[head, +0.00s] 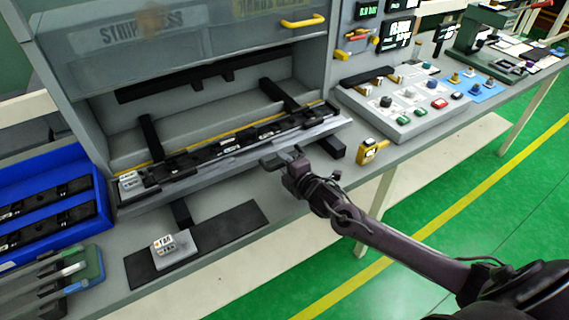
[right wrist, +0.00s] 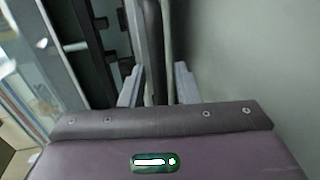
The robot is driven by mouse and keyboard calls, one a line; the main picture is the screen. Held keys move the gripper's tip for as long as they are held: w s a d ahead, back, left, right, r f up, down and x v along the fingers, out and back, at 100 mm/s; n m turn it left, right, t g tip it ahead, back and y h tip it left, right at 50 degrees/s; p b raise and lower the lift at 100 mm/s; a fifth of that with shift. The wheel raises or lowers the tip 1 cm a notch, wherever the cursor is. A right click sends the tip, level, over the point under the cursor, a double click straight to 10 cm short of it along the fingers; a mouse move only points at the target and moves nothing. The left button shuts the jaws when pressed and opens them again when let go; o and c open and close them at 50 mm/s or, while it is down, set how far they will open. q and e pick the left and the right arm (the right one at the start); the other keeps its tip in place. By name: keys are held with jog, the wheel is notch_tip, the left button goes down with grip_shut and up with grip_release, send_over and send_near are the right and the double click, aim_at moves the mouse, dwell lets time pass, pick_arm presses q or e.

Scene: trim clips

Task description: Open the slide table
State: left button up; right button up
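The slide table (head: 240,157) is a long grey plate carrying a black strip, lying at the front of the machine's opening, under the raised clear guard. My right gripper (head: 284,158) is at its front edge, right of the middle. In the right wrist view the two grey fingers (right wrist: 158,82) stand apart, with a narrow grey and dark bar between them. I cannot tell whether they touch the bar. A black trim part (head: 245,145) with several clips lies along the slide table. My left gripper is not in view.
A blue tray (head: 108,208) with black parts stands at the left. A white clip block sits on a black mat (head: 235,222) in front. A button panel (head: 400,127) and a yellow device (head: 371,151) are at the right. The green floor is clear.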

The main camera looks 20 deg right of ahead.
jog(key=shift+s, duration=0.25)
jog(key=b+v, duration=0.1)
jog(key=v, duration=0.5)
jog(key=shift+s+d+f, duration=0.1)
jog(key=shift+s, duration=0.05)
jog(key=shift+s+r, duration=0.25)
jog(key=shift+s, duration=0.25)
